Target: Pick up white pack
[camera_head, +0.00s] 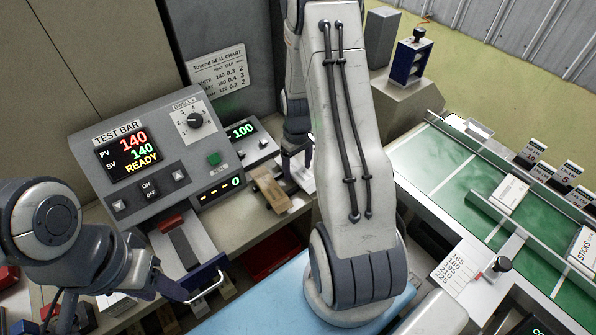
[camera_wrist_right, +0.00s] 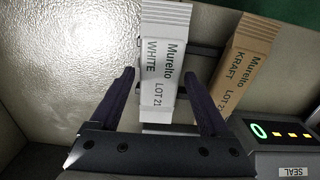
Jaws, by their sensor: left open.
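The white pack (camera_wrist_right: 166,50), printed "Murello WHITE LOT 21", stands upright in the right wrist view. It also shows in the head view (camera_head: 303,177), partly hidden behind my right gripper. My right gripper (camera_wrist_right: 160,76) is open, with one dark finger on each side of the pack's lower part and visible gaps. The head view shows this gripper (camera_head: 297,168) over the pack, partly behind my arm. My left gripper (camera_head: 172,288) is open at the lower left, near the blue handle of the test machine and away from the pack.
A brown kraft pack (camera_wrist_right: 246,62) stands close right of the white pack in the wrist view. The test bar machine (camera_head: 150,150) with lit displays stands at left. A green conveyor (camera_head: 450,170) with boxes lies at right. A small display unit (camera_head: 243,130) sits behind the packs.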

